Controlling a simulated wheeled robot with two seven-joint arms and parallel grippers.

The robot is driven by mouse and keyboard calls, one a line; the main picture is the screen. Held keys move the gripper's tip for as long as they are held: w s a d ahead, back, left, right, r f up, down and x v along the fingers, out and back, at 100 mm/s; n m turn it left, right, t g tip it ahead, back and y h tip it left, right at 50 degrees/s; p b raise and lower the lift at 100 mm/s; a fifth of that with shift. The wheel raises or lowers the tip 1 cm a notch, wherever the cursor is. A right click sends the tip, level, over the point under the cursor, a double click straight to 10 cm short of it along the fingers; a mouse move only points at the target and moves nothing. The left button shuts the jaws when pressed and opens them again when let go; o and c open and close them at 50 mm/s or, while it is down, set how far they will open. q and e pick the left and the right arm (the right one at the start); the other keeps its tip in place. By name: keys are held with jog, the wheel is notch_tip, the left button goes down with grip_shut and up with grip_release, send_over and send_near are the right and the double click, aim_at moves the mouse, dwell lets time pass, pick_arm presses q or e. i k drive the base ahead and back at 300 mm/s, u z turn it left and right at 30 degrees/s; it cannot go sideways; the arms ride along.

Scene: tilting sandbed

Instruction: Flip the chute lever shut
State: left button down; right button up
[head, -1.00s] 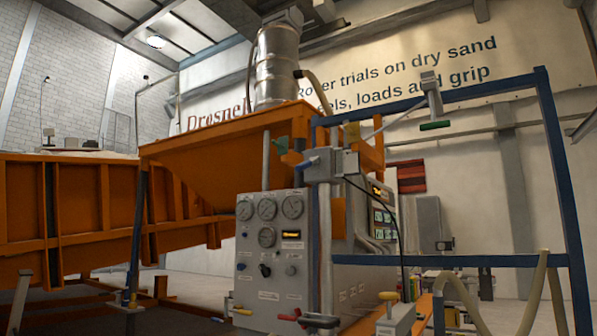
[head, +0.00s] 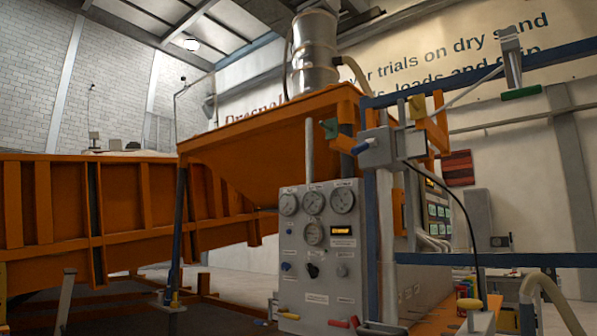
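Neither of my grippers is in view. Several levers show, and I cannot tell from labels which one is the chute lever. A blue-tipped handle (head: 361,147) sits on a grey box (head: 382,149) beside the orange hopper (head: 245,140). A green knob (head: 329,128) is just above it. A green-handled bar (head: 521,93) hangs from the blue frame at upper right. The lever markings are too small to read.
A grey control panel (head: 317,265) with gauges stands below the hopper. The orange sandbed wall (head: 60,215) fills the left. Blue frame posts and a rail (head: 500,260) stand at right, with a pale hose (head: 550,285) in front.

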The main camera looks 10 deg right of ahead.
aim_at(359, 148)
jog(key=u, duration=0.15)
jog(key=i, duration=0.9)
jog(key=z, duration=0.8)
jog(key=i, duration=0.45)
jog(key=z, duration=0.3)
